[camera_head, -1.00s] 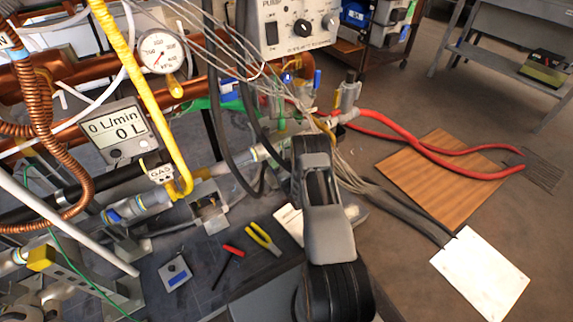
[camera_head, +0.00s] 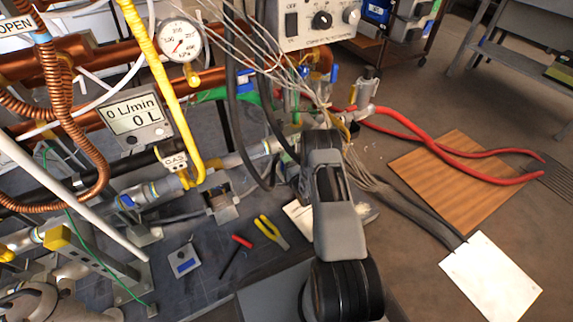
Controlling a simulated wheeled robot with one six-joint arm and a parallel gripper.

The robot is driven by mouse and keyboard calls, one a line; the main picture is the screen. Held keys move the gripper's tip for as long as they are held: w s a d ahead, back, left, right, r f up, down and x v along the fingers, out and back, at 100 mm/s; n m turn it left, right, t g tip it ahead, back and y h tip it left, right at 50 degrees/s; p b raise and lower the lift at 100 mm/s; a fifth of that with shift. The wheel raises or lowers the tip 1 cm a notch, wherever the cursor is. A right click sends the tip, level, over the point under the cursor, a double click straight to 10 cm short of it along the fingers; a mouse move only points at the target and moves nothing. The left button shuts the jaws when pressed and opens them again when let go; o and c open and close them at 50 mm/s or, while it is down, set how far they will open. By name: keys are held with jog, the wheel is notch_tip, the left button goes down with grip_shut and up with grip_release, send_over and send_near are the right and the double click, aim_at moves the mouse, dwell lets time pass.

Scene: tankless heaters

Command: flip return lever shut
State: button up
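No lever is marked as the return lever in legible text, so I cannot tell which one it is. Small blue handles (camera_head: 334,73) show among the pipes behind my arm, and a small yellow handle (camera_head: 352,95) stands on a grey valve fitting (camera_head: 364,92) beside them. My grey and black arm reaches up from the bottom centre towards these pipes. Its far end is in front of the cable bundle, and my gripper cannot be made out beyond it. Whether anything touches a handle is hidden.
A yellow gas pipe (camera_head: 158,75), a pressure gauge (camera_head: 180,40) and a flow meter (camera_head: 136,119) stand left. Hanging cables (camera_head: 262,100) cross near my arm. Pliers (camera_head: 270,231) and a red-handled tool (camera_head: 241,241) lie on the bench.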

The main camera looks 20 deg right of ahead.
jog(key=o, duration=0.4)
jog(key=s+p, duration=0.1)
jog(key=s, duration=0.3)
jog(key=s+p, duration=0.2)
jog(key=s, duration=0.3)
jog(key=s+d+p, duration=0.1)
jog(key=s, duration=0.3)
jog(key=shift+s+d+p, duration=0.1)
jog(key=shift+s+p, duration=0.3)
jog(key=shift+s, duration=0.1)
